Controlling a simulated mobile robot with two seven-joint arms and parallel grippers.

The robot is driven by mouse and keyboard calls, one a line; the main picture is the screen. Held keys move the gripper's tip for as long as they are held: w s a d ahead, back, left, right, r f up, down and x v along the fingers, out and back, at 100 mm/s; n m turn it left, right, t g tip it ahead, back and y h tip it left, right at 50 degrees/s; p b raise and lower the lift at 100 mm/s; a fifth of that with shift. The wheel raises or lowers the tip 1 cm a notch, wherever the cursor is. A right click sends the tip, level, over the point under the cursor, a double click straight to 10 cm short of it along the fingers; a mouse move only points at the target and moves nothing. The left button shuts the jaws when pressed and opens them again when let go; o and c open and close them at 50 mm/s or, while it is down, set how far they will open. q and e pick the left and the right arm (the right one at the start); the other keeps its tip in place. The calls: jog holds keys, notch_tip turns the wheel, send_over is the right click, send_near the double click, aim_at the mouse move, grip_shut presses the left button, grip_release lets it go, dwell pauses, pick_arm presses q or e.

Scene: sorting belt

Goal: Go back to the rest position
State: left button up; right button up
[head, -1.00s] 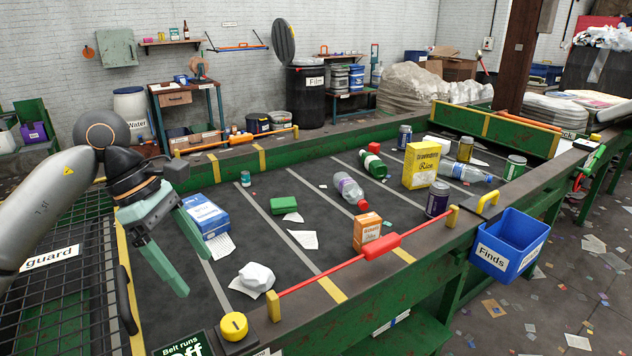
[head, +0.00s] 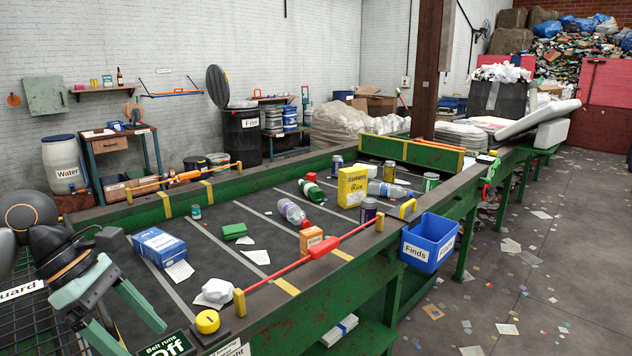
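My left gripper (head: 124,328) is at the lower left, over the near left end of the sorting belt (head: 215,254). Its two green fingers are spread apart with nothing between them. My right gripper is not in the head view. On the belt lie a blue box (head: 158,246), a green block (head: 234,231), a crumpled white piece (head: 218,291), an orange box (head: 310,240), a clear bottle with a red cap (head: 292,212), a yellow box (head: 351,187) and several cans and bottles. The sign at the belt's near end reads "Belt runs Off".
A blue "Finds" bin (head: 428,243) hangs outside the frame. A wire mesh guard (head: 25,318) is at the left. The floor at right is open, with scattered scraps.

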pick_arm(q)
jog(key=w+d+f+n+t+h, duration=0.1)
jog(key=w+d+n+t+h, duration=0.1)
jog(key=d+n+h, duration=1.3)
jog(key=w+a+f+n+t+y+p, duration=0.1)
jog(key=w+f+n+t+y, duration=0.3)
jog(key=f+n+t+y, duration=1)
jog(key=s+a+f+n+y, duration=0.2)
jog(key=s+a+f+n, duration=0.15)
jog(key=f+n, duration=0.8)
jog(key=s+f+n+g+y+p, duration=0.1)
jog(key=s+f+n+g, duration=0.6)
jog(key=s, duration=0.7)
notch_tip(320, 180, down, 4)
jog(key=n+y, duration=0.1)
jog(key=n, duration=0.1)
jog(key=shift+a+n+y, duration=0.15)
jog(key=shift+n+y, duration=0.2)
jog(key=shift+y, duration=0.05)
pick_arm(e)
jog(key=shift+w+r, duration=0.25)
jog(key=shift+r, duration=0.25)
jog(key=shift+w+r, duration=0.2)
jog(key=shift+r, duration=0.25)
